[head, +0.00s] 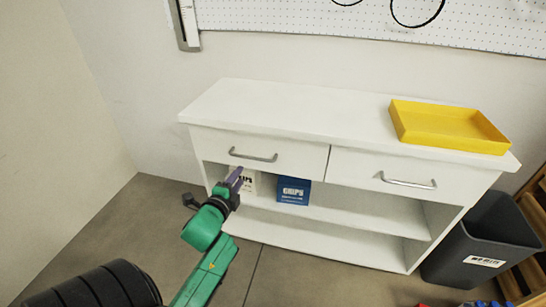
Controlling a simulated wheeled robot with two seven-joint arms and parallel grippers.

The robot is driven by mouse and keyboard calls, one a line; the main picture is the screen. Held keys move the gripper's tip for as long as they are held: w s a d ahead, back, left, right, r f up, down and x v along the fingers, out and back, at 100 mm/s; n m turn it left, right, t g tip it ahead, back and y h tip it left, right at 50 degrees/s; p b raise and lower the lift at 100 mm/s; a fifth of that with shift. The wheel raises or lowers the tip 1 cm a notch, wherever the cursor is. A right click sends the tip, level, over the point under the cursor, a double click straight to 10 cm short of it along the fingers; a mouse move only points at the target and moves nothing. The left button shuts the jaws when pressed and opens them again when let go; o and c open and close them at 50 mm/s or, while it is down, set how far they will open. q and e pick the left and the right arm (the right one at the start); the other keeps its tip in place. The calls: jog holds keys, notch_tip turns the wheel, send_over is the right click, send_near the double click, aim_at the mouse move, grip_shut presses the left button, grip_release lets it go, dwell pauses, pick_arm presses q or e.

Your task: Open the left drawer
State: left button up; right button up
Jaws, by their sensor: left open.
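A white cabinet (290,100) stands against the wall with two drawers side by side. The left drawer (295,154) is shut and has a curved metal handle (253,157). The right drawer (350,172) is also shut, with its own handle (408,183). My right gripper is not in view.
A yellow tray (403,122) sits on the cabinet top at the right. A dark bin (465,245) stands at the right. The floor in front is mostly clear.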

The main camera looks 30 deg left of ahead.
pick_arm(q)
send_near(252, 158)
jog(key=w, duration=0.2)
jog(key=x, duration=0.3)
jog(key=b+x, duration=0.1)
jog(key=x, duration=0.4)
jog(key=shift+w+a+f+b, duration=0.2)
jog(key=shift+a+f+b, duration=0.2)
jog(key=shift+f, duration=0.05)
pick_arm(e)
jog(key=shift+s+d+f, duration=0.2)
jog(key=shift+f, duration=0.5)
pick_arm(q)
grip_shut()
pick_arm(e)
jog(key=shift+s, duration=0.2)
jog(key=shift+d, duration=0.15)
